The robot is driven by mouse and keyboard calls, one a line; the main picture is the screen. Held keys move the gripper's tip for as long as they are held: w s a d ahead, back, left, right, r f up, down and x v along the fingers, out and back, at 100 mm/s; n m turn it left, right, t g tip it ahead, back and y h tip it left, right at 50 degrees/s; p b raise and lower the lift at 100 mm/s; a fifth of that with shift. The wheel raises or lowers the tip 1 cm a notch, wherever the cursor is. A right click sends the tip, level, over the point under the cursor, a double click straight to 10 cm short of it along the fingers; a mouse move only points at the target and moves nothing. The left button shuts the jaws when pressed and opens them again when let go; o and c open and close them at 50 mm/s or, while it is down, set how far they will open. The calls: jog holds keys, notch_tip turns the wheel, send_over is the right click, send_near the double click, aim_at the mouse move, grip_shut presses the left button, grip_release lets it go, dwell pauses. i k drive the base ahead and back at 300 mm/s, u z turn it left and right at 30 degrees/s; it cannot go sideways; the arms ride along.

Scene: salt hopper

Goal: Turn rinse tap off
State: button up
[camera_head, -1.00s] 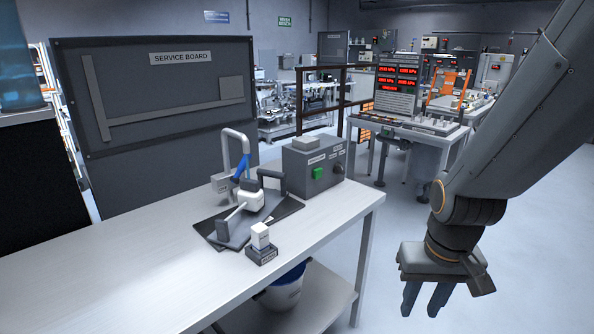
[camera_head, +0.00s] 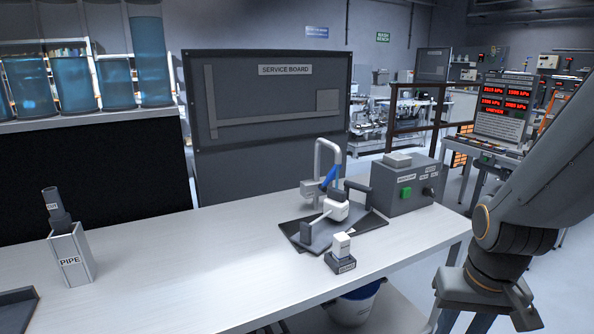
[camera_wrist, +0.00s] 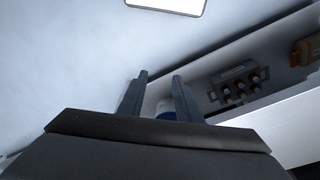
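The rinse tap (camera_head: 324,158) is a pale bent spout standing at the back of the bench, with a blue lever (camera_head: 330,177) slanting beside it. A white and grey fixture (camera_head: 336,208) stands in front of it on a dark mat (camera_head: 371,222). Whether water runs is too small to tell. My gripper (camera_head: 462,326) hangs at the right, off the bench's right end and well apart from the tap; its fingertips are cut off by the lower edge. In the wrist view my gripper (camera_wrist: 160,78) has its two fingers apart with nothing held between them.
A grey control box (camera_head: 405,188) with a green button stands right of the tap. A small labelled block (camera_head: 341,262) sits in front of the mat. A pipe holder (camera_head: 71,256) stands at the left. The bench (camera_head: 200,260) is clear between. A bucket (camera_head: 355,306) is below.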

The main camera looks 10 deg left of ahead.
aim_at(323, 187)
jog(key=u, duration=0.15)
jog(key=i, duration=1)
